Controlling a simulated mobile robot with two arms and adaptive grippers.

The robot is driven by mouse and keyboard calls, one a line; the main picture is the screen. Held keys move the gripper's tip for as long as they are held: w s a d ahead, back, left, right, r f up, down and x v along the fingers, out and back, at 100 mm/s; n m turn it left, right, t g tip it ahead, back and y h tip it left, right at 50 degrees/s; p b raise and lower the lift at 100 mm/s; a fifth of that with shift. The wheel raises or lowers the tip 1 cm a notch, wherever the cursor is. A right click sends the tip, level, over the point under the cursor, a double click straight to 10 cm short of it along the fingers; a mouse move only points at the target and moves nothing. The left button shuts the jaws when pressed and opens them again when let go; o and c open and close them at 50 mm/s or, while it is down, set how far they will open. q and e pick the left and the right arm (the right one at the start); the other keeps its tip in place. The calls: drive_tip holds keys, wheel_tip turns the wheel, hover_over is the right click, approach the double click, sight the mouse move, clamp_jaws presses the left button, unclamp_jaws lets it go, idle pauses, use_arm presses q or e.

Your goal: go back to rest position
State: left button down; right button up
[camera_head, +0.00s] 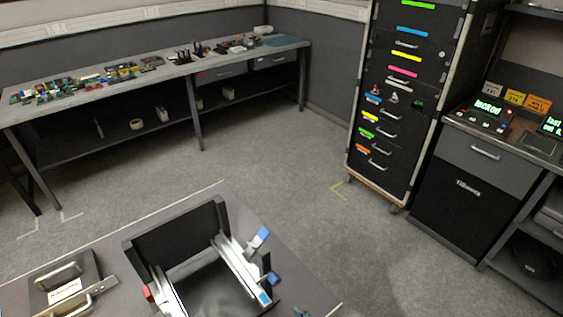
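Neither of my grippers shows clearly in the head view. The dark table (100,240) lies at the bottom of the picture. On it stands a black frame (180,238) with silver rails (240,270) on its sides. A blue-tipped piece (258,238) stands at the right rail, and a red piece (148,293) sits at the left one. A dark plate (50,283) with metal handles lies at the lower left. A small grey-blue piece at the bottom edge is cut off, and I cannot tell what it is.
A long workbench (200,68) with many small parts runs along the back wall. A tall black drawer cabinet (400,110) on a wheeled base stands at the right. Beside it is a counter (480,150) with lit displays. The grey carpet (270,165) between them is clear.

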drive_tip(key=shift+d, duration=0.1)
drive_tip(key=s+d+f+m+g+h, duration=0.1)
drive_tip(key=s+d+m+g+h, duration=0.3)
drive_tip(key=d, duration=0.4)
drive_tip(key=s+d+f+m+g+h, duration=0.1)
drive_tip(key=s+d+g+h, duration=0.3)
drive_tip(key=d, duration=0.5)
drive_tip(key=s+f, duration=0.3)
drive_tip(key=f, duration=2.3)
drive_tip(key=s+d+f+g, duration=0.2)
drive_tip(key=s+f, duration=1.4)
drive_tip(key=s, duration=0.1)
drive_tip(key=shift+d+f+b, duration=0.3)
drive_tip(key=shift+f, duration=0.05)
